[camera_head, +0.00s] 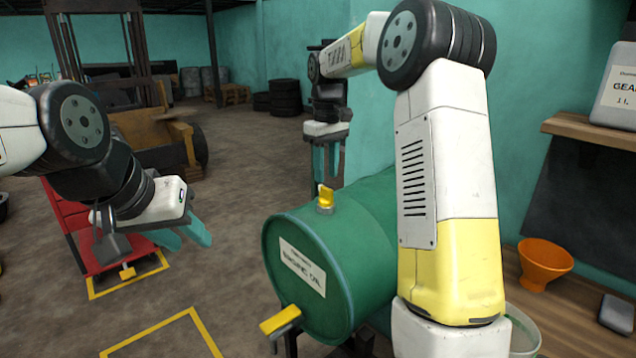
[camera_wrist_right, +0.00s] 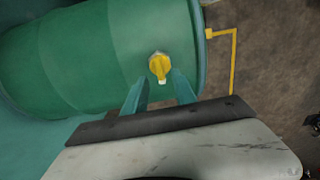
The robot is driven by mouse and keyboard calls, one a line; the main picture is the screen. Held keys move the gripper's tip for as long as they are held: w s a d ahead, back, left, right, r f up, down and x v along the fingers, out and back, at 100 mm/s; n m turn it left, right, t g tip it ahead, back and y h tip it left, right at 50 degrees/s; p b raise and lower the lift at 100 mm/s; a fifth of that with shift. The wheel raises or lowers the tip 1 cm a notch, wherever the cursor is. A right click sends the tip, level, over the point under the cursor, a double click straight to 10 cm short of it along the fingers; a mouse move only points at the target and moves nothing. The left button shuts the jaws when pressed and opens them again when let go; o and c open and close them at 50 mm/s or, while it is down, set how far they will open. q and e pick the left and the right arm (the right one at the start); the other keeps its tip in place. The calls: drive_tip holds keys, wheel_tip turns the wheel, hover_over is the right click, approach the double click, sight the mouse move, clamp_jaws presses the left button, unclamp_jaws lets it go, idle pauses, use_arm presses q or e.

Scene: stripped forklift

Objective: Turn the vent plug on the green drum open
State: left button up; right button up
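The green drum (camera_head: 370,235) lies on its side with a label on its round end; it also shows in the right wrist view (camera_wrist_right: 90,55). The yellow vent plug (camera_head: 326,198) stands on top of the drum near its front end, and it shows in the right wrist view (camera_wrist_right: 159,66). My right gripper (camera_head: 327,176) points down just above the plug. Its teal fingers (camera_wrist_right: 159,84) are apart, with the plug beyond their tips in line with the gap, and nothing is between them. My left gripper (camera_head: 190,238) is empty, fingers apart, away to the left of the drum.
A yellow-handled tap (camera_head: 281,320) sticks out low on the drum's end. A red cart (camera_head: 85,240) stands at the left and a stripped forklift (camera_head: 140,110) behind it. An orange funnel (camera_head: 543,262) stands on the bench at the right.

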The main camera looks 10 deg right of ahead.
sight(326, 188)
drive_tip(key=shift+r, duration=1.6)
